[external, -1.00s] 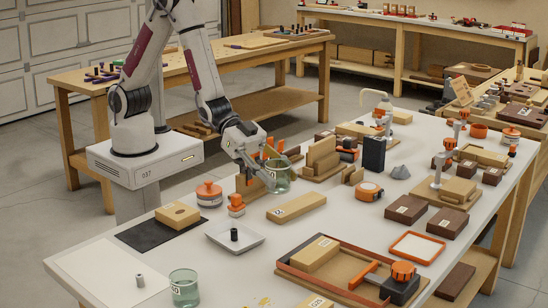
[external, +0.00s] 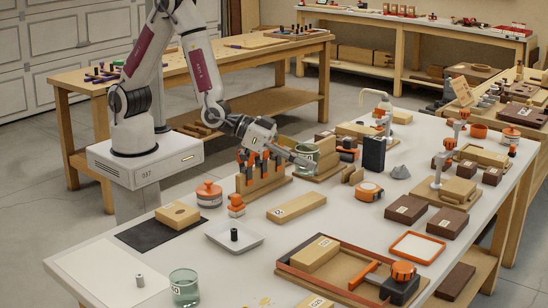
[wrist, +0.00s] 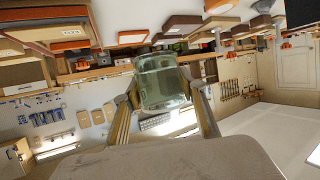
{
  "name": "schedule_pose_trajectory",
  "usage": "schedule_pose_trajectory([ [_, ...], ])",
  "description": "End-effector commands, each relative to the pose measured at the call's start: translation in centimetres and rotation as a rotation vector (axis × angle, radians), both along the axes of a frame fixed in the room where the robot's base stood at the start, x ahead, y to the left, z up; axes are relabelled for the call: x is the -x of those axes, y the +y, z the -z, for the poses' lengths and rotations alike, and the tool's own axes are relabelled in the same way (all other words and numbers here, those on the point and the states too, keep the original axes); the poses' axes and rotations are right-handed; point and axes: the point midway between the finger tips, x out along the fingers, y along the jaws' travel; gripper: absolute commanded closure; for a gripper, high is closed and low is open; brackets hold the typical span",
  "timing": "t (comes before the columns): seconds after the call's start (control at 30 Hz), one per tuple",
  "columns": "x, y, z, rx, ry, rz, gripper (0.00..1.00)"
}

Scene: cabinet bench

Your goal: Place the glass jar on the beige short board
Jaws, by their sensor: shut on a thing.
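A clear greenish glass jar (external: 306,152) is held by my gripper (external: 301,161), above the back middle of the bench. In the wrist view the jar (wrist: 163,84) sits between the two fingers of my gripper (wrist: 163,98), which are shut on it. A flat beige short board (external: 296,208) with a small white label lies on the white bench, in front of the jar and clear on top. A second, similar glass jar (external: 184,287) stands at the front left edge of the bench.
A beige rack with orange-handled tools (external: 262,168) stands just left of my gripper. Beige upright blocks (external: 327,152) and a dark box (external: 374,153) stand to the right.

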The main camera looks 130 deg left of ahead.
Motion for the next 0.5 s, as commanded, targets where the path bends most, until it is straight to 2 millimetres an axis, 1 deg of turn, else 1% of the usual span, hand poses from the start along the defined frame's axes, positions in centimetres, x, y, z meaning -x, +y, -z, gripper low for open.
schedule_pose_trajectory([
  [0.1, 0.9, 1.6, 0.3, -0.002, 0.000, -0.076, 0.84],
  [0.3, 2.8, 4.1, 1.1, -0.002, 0.001, -0.205, 0.84],
  [0.5, 4.5, 5.8, 1.7, -0.001, -0.001, -0.300, 0.84],
])
